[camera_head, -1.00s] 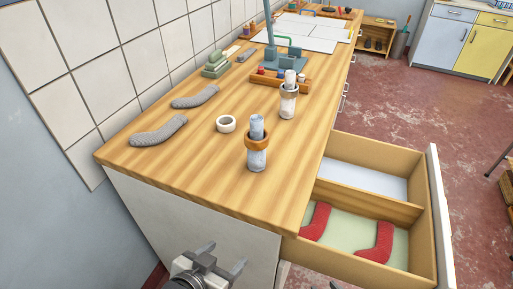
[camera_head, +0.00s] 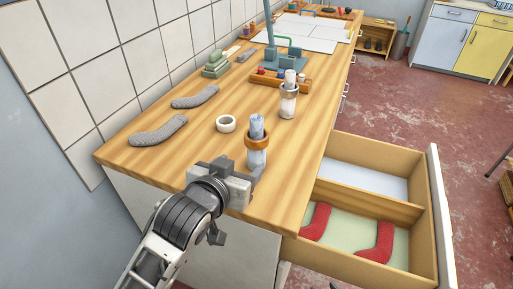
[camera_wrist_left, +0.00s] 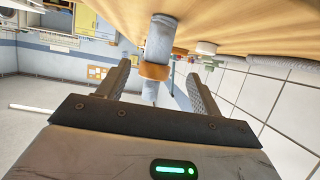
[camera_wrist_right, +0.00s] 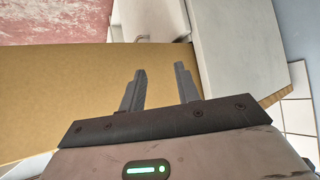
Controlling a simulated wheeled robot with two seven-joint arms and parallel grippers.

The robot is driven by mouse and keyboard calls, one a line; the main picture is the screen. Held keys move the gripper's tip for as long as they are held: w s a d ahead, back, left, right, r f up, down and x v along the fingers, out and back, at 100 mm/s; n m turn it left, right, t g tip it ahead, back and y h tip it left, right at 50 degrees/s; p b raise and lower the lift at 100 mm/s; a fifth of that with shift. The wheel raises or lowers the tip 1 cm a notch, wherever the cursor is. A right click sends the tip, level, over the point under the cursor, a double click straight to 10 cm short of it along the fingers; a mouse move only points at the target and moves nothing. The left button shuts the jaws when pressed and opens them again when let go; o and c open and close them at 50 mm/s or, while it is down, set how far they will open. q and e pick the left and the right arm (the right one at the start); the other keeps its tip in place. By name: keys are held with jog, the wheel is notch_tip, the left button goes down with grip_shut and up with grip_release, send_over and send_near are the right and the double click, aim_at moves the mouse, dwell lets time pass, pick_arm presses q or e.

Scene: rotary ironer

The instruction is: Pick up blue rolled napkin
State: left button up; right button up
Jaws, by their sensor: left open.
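The blue rolled napkin (camera_head: 257,156) stands upright near the front end of the wooden counter, with a brown ring (camera_head: 257,139) around it. My left gripper (camera_head: 257,176) is low beside it, at its near side, and partly covers its foot. In the left wrist view the napkin (camera_wrist_left: 160,40) shows upside down, in line with the gap between the open fingers (camera_wrist_left: 159,72). I cannot tell whether the fingertips reach past its sides. My right gripper (camera_wrist_right: 160,75) is open and empty in its wrist view and out of the head view.
A paler rolled napkin (camera_head: 288,104) stands behind, and a white ring (camera_head: 226,124) lies to the left. Two grey socks (camera_head: 160,132) lie near the wall. An open drawer (camera_head: 416,217) with red socks juts out at the right.

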aim_at(253, 155)
pick_arm(q)
jog(key=x, duration=1.1)
jog(key=shift+s+d, duration=0.1)
jog(key=c, duration=1.1)
